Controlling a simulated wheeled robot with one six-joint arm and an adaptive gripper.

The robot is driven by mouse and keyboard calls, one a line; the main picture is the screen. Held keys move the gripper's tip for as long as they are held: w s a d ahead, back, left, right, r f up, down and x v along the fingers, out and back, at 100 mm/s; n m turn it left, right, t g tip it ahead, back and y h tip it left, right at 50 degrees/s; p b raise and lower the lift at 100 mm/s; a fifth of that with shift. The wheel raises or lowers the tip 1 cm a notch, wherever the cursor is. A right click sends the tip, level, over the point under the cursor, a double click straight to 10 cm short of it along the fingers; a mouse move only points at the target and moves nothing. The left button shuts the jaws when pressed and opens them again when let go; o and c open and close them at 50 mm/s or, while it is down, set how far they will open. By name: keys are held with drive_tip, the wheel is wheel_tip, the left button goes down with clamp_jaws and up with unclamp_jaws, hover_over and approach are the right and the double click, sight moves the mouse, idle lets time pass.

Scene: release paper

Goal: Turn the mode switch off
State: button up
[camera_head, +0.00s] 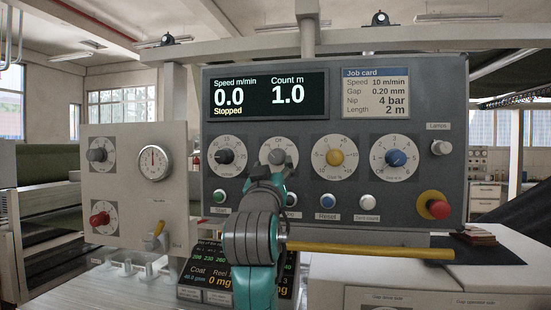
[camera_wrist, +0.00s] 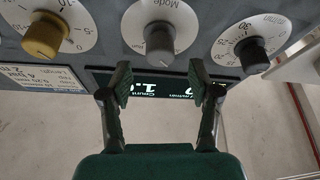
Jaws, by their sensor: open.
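The mode switch is a grey knob on a pale round dial in the panel's row of dials. In the head view the mode switch (camera_head: 277,156) has "Off" marked above it, and my arm covers the lower part of its dial. In the wrist view the mode switch (camera_wrist: 160,38), labelled "Mode", lies between and beyond the fingertips. My gripper (camera_wrist: 159,82) is open and empty, its two fingers apart and in line with the knob, not visibly touching it. In the head view my gripper (camera_head: 268,178) is just below the knob. Its exact pointer setting is unclear.
A red button (camera_head: 438,208) sticks out at lower right. The display (camera_head: 268,95) reads 0.0, Stopped, count 1.0.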

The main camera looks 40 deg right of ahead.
sight(275, 159)
drive_tip(key=x, duration=0.5)
drive_tip(key=shift+w+d+r, duration=0.1)
drive_tip(key=shift+w+d, duration=0.1)
drive_tip(key=shift+w, duration=0.05)
drive_tip(key=c, duration=1.2)
